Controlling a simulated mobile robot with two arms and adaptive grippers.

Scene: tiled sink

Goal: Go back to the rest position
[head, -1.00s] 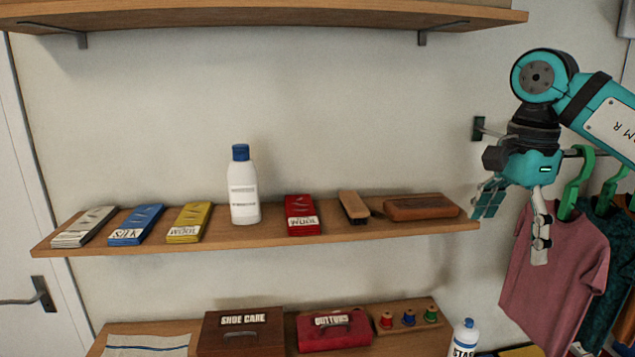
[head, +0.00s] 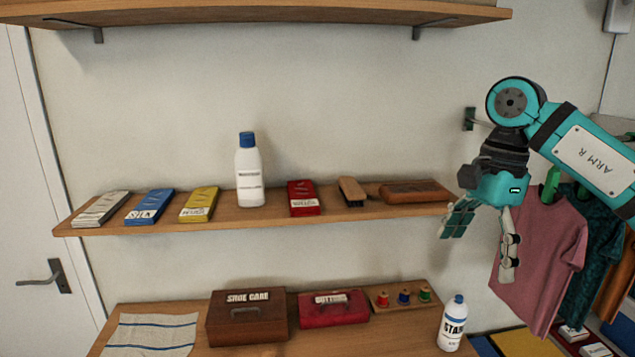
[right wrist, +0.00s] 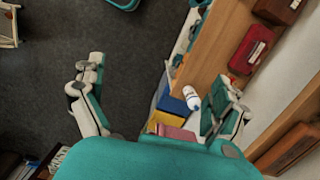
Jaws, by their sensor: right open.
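My right gripper (head: 482,232) is open and empty. In the head view it hangs in the air, fingers down, by the right end of the middle shelf (head: 270,222) and in front of the hanging clothes. In the right wrist view its two fingers (right wrist: 160,105) are spread wide with nothing between them. The floor and the end of the lower counter lie below. My left gripper is not in either view.
A white bottle with a blue cap (head: 249,175), several packets and a brush (head: 351,191) stand on the middle shelf. A stain bottle (head: 452,325) stands at the lower counter's right end. A pink shirt (head: 540,255) hangs close behind my right gripper.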

